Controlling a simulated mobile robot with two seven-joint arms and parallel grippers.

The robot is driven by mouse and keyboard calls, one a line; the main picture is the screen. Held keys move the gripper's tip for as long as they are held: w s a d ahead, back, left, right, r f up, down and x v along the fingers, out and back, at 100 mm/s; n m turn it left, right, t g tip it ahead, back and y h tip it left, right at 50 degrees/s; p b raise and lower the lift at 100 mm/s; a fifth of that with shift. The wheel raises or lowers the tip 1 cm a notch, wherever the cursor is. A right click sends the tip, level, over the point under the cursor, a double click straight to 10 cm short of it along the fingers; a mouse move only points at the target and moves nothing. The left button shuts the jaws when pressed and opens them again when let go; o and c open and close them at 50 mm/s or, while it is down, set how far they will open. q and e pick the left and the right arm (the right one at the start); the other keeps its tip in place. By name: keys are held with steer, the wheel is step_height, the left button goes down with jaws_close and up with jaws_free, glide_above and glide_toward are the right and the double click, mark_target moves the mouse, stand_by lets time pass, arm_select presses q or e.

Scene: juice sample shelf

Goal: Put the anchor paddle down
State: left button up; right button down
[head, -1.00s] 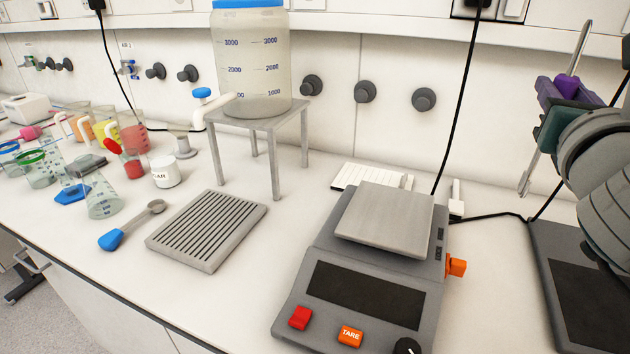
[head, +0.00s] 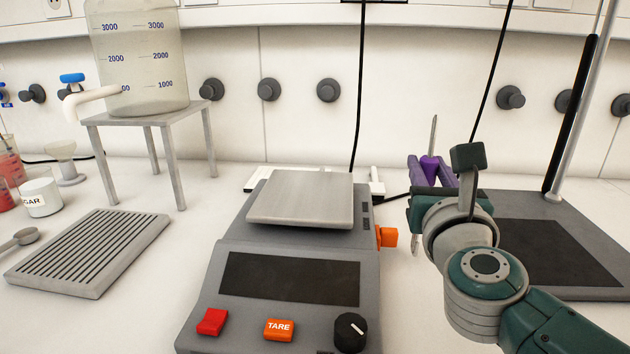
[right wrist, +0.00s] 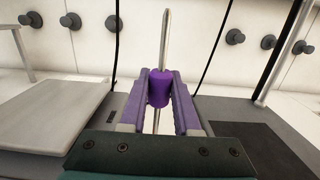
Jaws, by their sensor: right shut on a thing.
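My right gripper (head: 431,172) is shut on the purple grip of the anchor paddle, a thin metal rod held upright with a slight tilt. The paddle's rod (head: 434,135) rises above the jaws, and its lower part is mostly hidden behind my gripper and wrist. In the right wrist view, the purple grip (right wrist: 159,88) sits between the two purple fingers and the rod (right wrist: 164,40) points up. The gripper is just right of the balance, over the bench between it and the dark stand base. My left gripper is not in view.
The balance (head: 300,240) with its bare steel plate stands at centre. The stand base (head: 560,245) with its upright rod is on the right. A slatted drain tray (head: 90,250) and a raised metal platform (head: 140,116) bearing a large jar (head: 140,60) are on the left.

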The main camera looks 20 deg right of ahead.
steer(key=shift+f, duration=0.55)
steer(key=c, duration=0.6)
jaws_free()
steer(key=shift+c, duration=0.2)
